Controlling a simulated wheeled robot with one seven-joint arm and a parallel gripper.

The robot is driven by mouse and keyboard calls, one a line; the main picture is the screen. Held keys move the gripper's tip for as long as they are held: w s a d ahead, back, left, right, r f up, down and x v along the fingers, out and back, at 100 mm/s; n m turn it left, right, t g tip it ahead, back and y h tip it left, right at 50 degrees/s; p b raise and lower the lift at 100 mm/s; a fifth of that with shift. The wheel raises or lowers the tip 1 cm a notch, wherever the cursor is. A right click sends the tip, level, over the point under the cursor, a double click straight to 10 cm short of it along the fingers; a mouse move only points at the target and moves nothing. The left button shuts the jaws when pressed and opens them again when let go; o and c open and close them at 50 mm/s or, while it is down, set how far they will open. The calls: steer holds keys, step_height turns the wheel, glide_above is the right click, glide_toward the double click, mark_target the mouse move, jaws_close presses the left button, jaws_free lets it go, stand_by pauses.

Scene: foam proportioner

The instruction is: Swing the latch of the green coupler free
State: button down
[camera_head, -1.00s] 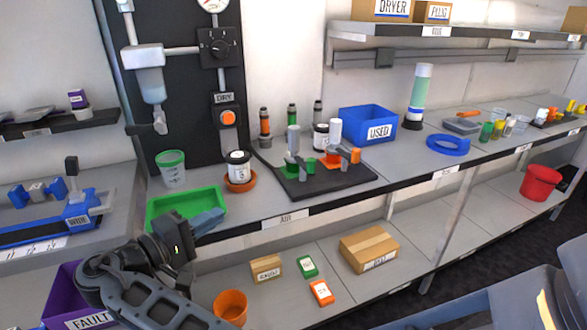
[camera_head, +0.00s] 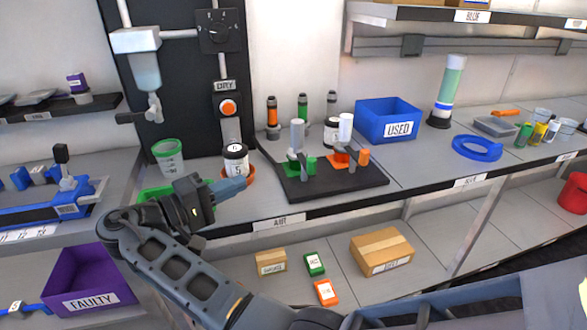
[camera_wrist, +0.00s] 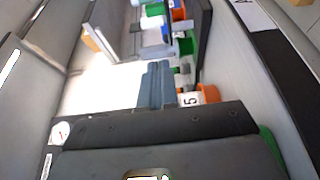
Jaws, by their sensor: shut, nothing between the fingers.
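The green coupler (camera_head: 299,166) sits on the left part of a dark base plate (camera_head: 345,189) on the bench. A grey cylinder stands over it, and small grey latch parts are beside it, too small to tell their exact position. An orange coupler (camera_head: 341,158) is to its right on the same plate. My gripper (camera_head: 238,186) is left of the plate, in front of the white jar, apart from the green coupler. Its fingers are shut and empty. In the wrist view the closed fingers (camera_wrist: 156,84) point toward the couplers, with green (camera_wrist: 185,46) beyond them.
A white jar (camera_head: 235,160) in an orange dish stands close behind my gripper. A green tray (camera_head: 150,200) lies left, partly behind my arm. A blue USED bin (camera_head: 387,119) is behind the plate at right. Several coloured cylinders stand behind the couplers.

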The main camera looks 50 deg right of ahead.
steer(key=shift+d, duration=0.1)
steer(key=p+x, duration=0.2)
steer(key=x, duration=0.7)
steer(key=shift+s+d+r, duration=0.1)
steer(key=shift+d, duration=0.15)
steer(key=s+d, duration=0.1)
steer(key=s+d+p, duration=0.1)
steer(key=shift+s, duration=0.3)
steer(key=shift+s+d, duration=0.25)
steer(key=shift+s, duration=0.1)
